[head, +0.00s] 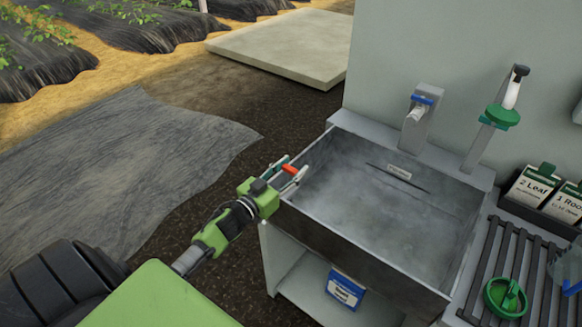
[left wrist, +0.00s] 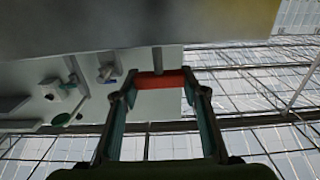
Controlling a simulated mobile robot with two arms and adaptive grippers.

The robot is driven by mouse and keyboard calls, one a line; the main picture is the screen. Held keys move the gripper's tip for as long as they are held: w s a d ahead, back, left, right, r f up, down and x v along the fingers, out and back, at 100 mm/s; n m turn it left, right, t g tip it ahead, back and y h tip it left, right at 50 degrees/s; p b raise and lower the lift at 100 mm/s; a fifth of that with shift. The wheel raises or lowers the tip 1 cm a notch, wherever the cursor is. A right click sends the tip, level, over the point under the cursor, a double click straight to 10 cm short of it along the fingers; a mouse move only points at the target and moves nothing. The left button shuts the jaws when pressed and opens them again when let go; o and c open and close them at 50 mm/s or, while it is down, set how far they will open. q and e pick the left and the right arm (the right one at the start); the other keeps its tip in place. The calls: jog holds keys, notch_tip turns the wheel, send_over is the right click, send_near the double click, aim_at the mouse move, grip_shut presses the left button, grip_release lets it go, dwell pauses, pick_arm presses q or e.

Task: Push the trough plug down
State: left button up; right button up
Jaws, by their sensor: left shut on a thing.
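The grey metal trough (head: 318,219) stands against the pale wall, with a hazy floor inside. My left gripper (head: 290,173) is at the trough's left rim. Its fingers are closed on a short red bar (head: 291,169). The red bar also shows in the left wrist view (left wrist: 160,80), lying across between the two fingertips (left wrist: 160,88), with a grey stem behind it. I cannot tell whether the bar belongs to the trough plug. No plug shows clearly on the trough floor. My right gripper is not in view.
A blue-marked tap (head: 418,112) and a green-collared fitting (head: 502,115) stand behind the trough. To the right are a slatted rack (head: 489,262), a green round item (head: 505,297) and labelled bins (head: 530,188). A blue-and-white box (head: 345,288) sits below.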

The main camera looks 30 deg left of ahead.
pick_arm(q)
jog(key=shift+f, duration=0.1)
jog(key=o, duration=1.6)
jog(key=shift+s, duration=0.1)
jog(key=s, duration=0.8)
jog(key=s+a, duration=0.1)
jog(key=s, duration=0.2)
jog(key=shift+s, duration=0.4)
jog(key=shift+f, duration=0.1)
